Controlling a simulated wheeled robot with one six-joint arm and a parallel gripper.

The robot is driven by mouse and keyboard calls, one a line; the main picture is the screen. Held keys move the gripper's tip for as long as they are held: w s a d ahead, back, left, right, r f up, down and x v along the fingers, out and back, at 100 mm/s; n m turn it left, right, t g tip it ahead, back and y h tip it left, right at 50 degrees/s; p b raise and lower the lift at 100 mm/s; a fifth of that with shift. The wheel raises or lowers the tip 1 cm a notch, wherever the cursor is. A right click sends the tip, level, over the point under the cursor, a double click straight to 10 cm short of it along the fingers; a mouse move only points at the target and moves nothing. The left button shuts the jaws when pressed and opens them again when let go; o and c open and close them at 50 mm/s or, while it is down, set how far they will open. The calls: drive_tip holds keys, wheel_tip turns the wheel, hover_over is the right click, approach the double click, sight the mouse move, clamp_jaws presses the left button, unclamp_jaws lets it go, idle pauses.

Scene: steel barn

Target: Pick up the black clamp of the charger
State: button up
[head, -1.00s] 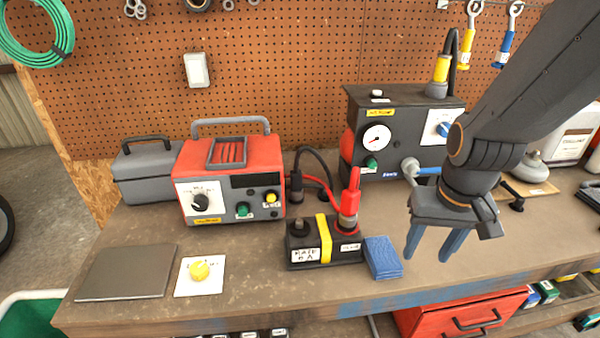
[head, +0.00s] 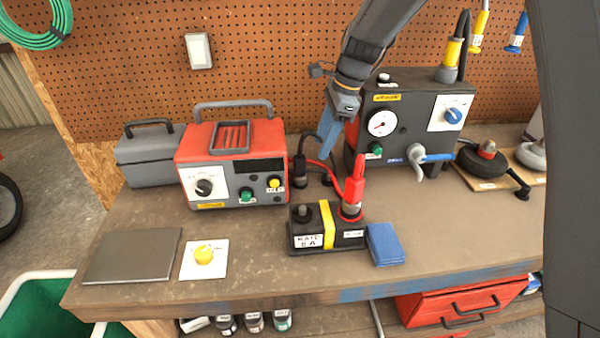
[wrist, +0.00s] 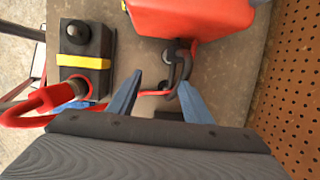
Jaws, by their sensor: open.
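The red charger (head: 232,160) stands on the workbench, with a dial, a green knob and a yellow knob on its front. The black clamp (head: 300,174) stands on the bench just right of the charger, with a black cable behind it. In the wrist view the black clamp (wrist: 170,56) shows beside the charger (wrist: 190,15), just beyond the fingertips. My gripper (head: 328,152) is open and empty, with its blue fingers pointing down above and to the right of the clamp. It also shows in the wrist view (wrist: 160,82). The red clamp (head: 354,190) sits on the right post of the battery (head: 308,240).
A black gauge box (head: 405,135) stands close to the right of my gripper. A grey case (head: 150,160) is left of the charger. A blue cloth (head: 385,245) lies right of the battery. A grey plate (head: 132,256) and a yellow button (head: 204,254) lie in front.

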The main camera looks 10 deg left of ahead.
drive_tip(key=g+y+b, duration=0.1)
drive_tip(key=b, duration=0.2)
hover_over(295, 170)
drive_tip(key=w+d, duration=0.2)
drive_tip(key=d, duration=0.1)
wheel_tip(295, 170, down, 5)
drive_tip(key=shift+f, duration=0.15)
drive_tip(key=shift+s+a+f+p, duration=0.25)
drive_tip(key=shift+f+p, duration=0.1)
drive_tip(key=shift+f, duration=0.1)
drive_tip(key=shift+w+a+p+x, duration=0.15)
drive_tip(key=shift+p+x, duration=0.5)
drive_tip(key=shift+x, duration=1)
drive_tip(key=shift+w+a+p+x, duration=0.15)
drive_tip(key=shift+p+x, duration=0.5)
drive_tip(key=shift+x, duration=1)
drive_tip(key=shift+d, duration=0.1)
clamp_jaws()
